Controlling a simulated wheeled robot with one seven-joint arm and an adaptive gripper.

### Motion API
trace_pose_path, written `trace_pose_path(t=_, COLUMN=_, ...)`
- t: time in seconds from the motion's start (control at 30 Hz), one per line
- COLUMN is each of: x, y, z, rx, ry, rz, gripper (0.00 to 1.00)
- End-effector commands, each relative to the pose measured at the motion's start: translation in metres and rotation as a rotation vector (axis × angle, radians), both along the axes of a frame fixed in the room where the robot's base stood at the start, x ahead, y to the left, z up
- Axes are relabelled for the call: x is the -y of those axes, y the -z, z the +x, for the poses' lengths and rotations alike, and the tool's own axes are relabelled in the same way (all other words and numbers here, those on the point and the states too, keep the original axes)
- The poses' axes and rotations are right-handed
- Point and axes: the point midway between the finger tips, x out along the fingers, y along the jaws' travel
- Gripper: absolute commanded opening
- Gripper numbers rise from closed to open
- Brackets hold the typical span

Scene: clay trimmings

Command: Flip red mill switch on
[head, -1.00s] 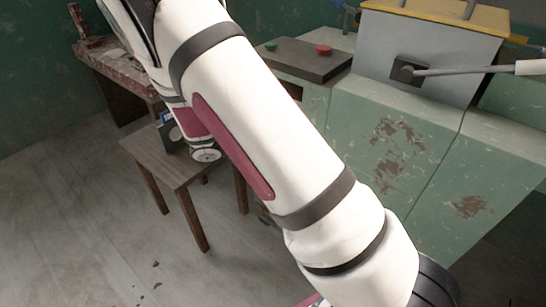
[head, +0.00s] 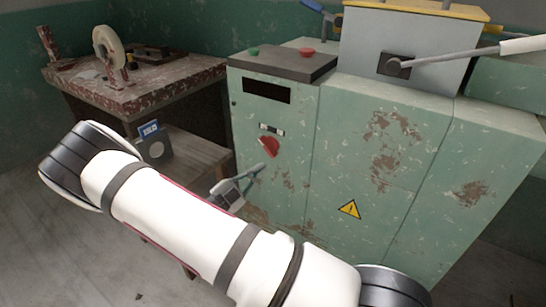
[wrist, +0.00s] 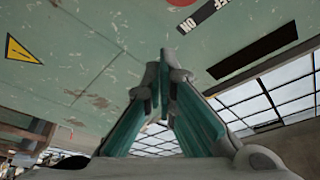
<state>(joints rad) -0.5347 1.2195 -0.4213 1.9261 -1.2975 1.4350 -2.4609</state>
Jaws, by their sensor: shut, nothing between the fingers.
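The red switch (head: 268,146) is on the front of the green mill cabinet, just below a small black-and-white label (head: 271,129). In the wrist view, part of a red shape (wrist: 182,2) shows at the top edge, beside the label reading ON and OFF (wrist: 206,14). My gripper (head: 258,169) is shut and empty. In the head view its fingertips show just below and slightly left of the switch. In the wrist view the fingertips (wrist: 164,62) point up toward the cabinet face, below the label. Whether they touch the cabinet, I cannot tell.
Green (head: 253,51) and red (head: 306,51) buttons sit on the cabinet's dark top. A lever (head: 450,55) juts out at upper right. A yellow warning triangle (head: 349,209) is on the front.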

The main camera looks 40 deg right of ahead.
Motion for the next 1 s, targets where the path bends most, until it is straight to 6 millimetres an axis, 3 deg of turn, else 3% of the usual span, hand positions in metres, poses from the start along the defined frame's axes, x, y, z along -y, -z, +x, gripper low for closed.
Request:
trace_pose_path(t=0.27, x=0.016, y=-0.003, z=0.001, rx=0.003, ry=0.002, rz=0.000, gripper=0.00)
trace_pose_path(t=0.73, x=0.101, y=-0.023, z=0.010, rx=0.003, ry=0.004, rz=0.001, gripper=0.00)
trace_pose_path(t=0.8, x=0.094, y=-0.010, z=0.020, rx=0.003, ry=-0.002, rz=0.002, gripper=0.00)
trace_pose_path(t=1.0, x=0.089, y=0.003, z=0.033, rx=0.003, ry=0.000, rz=0.001, gripper=0.00)
